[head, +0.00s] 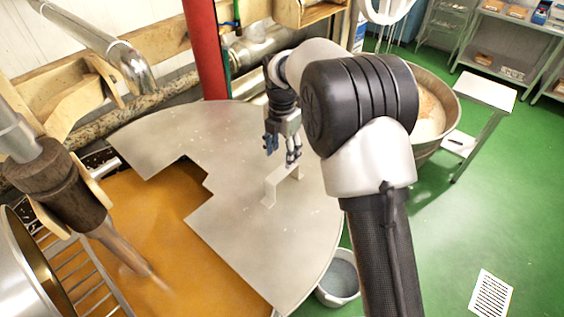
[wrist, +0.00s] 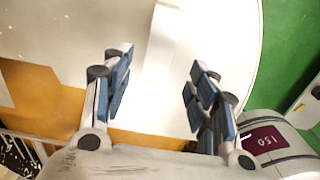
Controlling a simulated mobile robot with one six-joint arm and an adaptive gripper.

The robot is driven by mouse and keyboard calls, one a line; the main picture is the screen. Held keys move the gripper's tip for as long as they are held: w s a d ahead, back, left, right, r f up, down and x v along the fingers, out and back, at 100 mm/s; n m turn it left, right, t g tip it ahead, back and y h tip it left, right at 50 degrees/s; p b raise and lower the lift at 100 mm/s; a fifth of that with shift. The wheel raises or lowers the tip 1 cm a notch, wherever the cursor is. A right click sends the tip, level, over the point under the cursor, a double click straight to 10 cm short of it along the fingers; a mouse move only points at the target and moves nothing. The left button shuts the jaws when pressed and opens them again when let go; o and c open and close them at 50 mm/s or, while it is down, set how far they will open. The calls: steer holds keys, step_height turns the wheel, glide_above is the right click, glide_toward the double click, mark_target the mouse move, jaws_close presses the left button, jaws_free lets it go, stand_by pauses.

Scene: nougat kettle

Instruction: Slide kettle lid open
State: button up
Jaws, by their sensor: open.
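The kettle lid (head: 240,225) is a flat grey metal plate with a stepped notch, covering the back and right of the kettle. A pale bent handle (head: 282,185) stands on it. My gripper (head: 280,158) is open and empty, fingers pointing down, just above the handle's far end in the head view. In the wrist view the lid (wrist: 60,30) looks almost white, and a pale strip, apparently the handle (wrist: 162,45), lies ahead between the spread fingers (wrist: 160,85). I cannot tell whether any finger touches it. An orange-brown mass (head: 150,225) shows in the uncovered part.
A stirrer shaft with a wooden collar (head: 50,185) reaches into the kettle at left. A red column (head: 205,50) stands behind the lid. A grey bucket (head: 340,278) is by the front right rim, a large bowl (head: 430,110) to the right. Green floor lies open at right.

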step_height(320, 180, up, 6)
steer(key=shift+f, duration=0.1)
stand_by(0.4)
steer(key=s+d+r+m+t+b, duration=0.1)
steer(key=s+d+r+m+b, duration=0.1)
steer(key=s+d+m+b, duration=0.45)
steer(key=s+d+r+m+t+b, duration=0.1)
steer(key=s+d+r+m+b, duration=0.15)
steer(key=s+m, duration=0.55)
steer(key=s+d+f+m+t+b, duration=0.1)
steer(key=s+f+m, duration=0.4)
steer(key=s, duration=0.5)
steer(key=s+d+f+m+t+b, duration=0.1)
steer(key=s+d+f+m+b, duration=0.3)
steer(key=s+f+m+b, duration=0.2)
steer(key=s+m, duration=0.2)
steer(key=s, duration=0.2)
steer(key=shift+d+f+t+b, duration=0.2)
steer(key=shift+t+b, duration=0.1)
